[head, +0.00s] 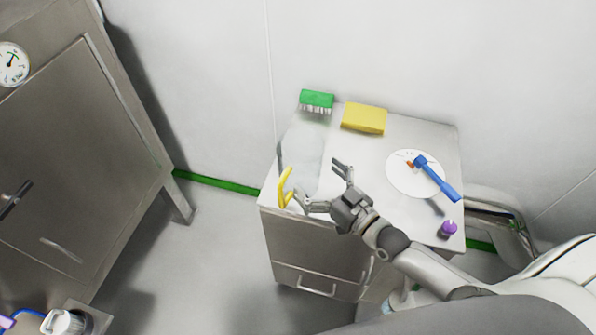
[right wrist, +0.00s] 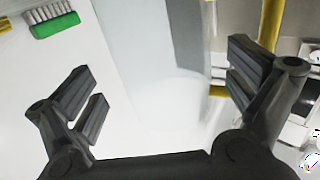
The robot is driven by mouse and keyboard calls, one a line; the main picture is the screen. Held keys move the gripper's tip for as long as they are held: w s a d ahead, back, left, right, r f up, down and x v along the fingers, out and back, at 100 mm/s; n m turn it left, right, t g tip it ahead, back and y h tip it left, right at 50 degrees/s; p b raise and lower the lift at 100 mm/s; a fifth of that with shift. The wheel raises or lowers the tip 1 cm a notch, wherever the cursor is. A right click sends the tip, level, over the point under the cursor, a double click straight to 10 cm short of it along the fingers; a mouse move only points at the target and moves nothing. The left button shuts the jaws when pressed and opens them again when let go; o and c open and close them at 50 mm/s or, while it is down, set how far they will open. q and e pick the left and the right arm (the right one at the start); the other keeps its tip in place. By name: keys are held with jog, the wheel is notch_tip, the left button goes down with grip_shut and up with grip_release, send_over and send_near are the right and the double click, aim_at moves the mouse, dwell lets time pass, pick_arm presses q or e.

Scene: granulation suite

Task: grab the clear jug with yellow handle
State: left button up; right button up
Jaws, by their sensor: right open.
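The clear jug (head: 300,153) stands at the left end of the cabinet top, its faint body hard to make out against the white surface. Its yellow handle (head: 285,188) faces the front left edge. My right gripper (head: 320,184) is open at the jug's near right side, with one finger close to the handle. In the right wrist view, the see-through jug body (right wrist: 170,55) shows between the open fingers of my right gripper (right wrist: 165,90). The yellow handle (right wrist: 271,25) shows behind the right-hand finger. Contact cannot be told. My left gripper is not in view.
A green brush (head: 316,99) lies behind the jug, with a yellow sponge (head: 363,119) beside it. A white plate (head: 400,181) with a blue tool (head: 438,180) and a purple-capped item (head: 448,228) are to the right. A metal cabinet (head: 80,160) stands at left.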

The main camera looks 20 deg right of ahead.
aim_at(287, 150)
jog(key=shift+w+r, duration=0.1)
jog(key=shift+w, duration=0.15)
jog(key=x, duration=0.2)
jog(key=p+x, duration=0.1)
jog(key=x, duration=0.1)
jog(key=shift+a+r, duration=0.25)
jog(key=shift+w+a+f, duration=0.1)
jog(key=shift+w, duration=0.2)
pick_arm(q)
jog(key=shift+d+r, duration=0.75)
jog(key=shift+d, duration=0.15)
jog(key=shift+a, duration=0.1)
pick_arm(e)
jog(key=c, duration=0.7)
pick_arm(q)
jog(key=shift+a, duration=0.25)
pick_arm(e)
jog(key=shift+c, duration=0.4)
pick_arm(q)
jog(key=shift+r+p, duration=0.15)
jog(key=shift+p, duration=0.2)
